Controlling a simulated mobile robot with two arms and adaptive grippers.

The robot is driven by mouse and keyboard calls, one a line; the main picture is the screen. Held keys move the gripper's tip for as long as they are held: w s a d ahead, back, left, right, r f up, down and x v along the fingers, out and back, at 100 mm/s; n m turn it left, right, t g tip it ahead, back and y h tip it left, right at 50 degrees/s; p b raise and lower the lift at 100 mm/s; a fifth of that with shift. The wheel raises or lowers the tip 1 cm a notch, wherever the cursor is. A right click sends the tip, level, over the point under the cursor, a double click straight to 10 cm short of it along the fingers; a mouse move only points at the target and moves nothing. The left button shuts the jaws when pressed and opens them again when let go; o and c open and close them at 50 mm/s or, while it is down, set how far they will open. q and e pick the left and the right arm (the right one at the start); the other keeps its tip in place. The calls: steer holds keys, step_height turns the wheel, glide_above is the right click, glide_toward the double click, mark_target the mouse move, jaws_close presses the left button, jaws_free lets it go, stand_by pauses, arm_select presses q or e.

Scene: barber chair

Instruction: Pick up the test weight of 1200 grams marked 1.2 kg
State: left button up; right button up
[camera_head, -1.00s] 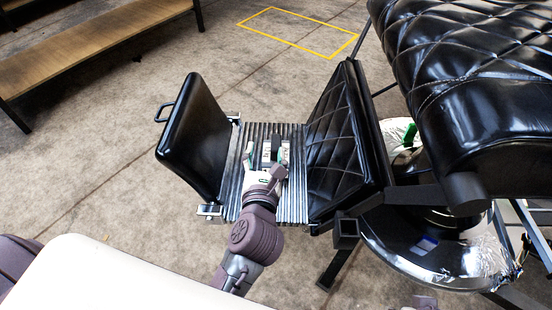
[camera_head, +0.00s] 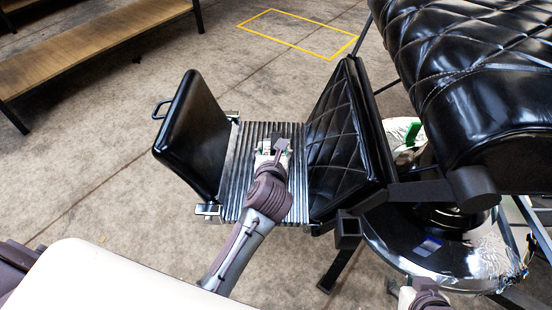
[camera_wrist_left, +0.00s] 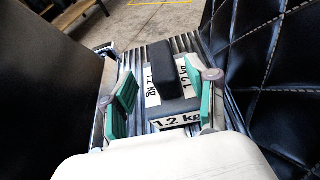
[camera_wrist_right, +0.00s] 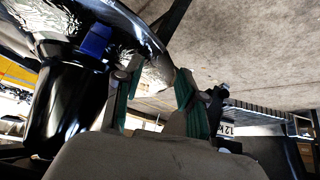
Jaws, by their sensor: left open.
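The 1.2 kg test weight (camera_wrist_left: 172,108) is a dark block with white labels and a raised black grip (camera_wrist_left: 162,68). It sits on the ribbed metal footrest (camera_head: 240,185) of the barber chair; in the head view my arm mostly hides it. My left gripper (camera_wrist_left: 160,90) is open above the weight, with one green pad on either side of the grip and gaps visible. It also shows in the head view (camera_head: 271,148). My right gripper (camera_wrist_right: 155,95) is open and empty, low beside the chair base.
A black padded panel (camera_head: 195,135) stands left of the footrest and a quilted panel (camera_head: 345,140) stands right of it. The round chrome chair base (camera_head: 455,262) is at right. A wooden bench (camera_head: 90,50) is at upper left. Open floor lies between.

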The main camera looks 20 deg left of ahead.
mark_target(276, 139)
arm_select(q)
steer(key=x, duration=0.2)
steer(key=b+x, duration=0.1)
steer(key=shift+w+d+f, duration=0.1)
steer(key=shift+w+f, duration=0.15)
steer(key=shift+w, duration=0.3)
jaws_close()
arm_select(e)
steer(key=w+a+r+t+y, duration=0.1)
steer(key=w+a+r+t, duration=0.1)
steer(key=w+r+t, duration=0.1)
steer(key=w+t, duration=0.1)
steer(key=w, duration=0.1)
steer(key=shift+w+r, duration=0.35)
arm_select(q)
steer(key=shift+w+r, duration=0.1)
steer(key=shift+r, duration=0.05)
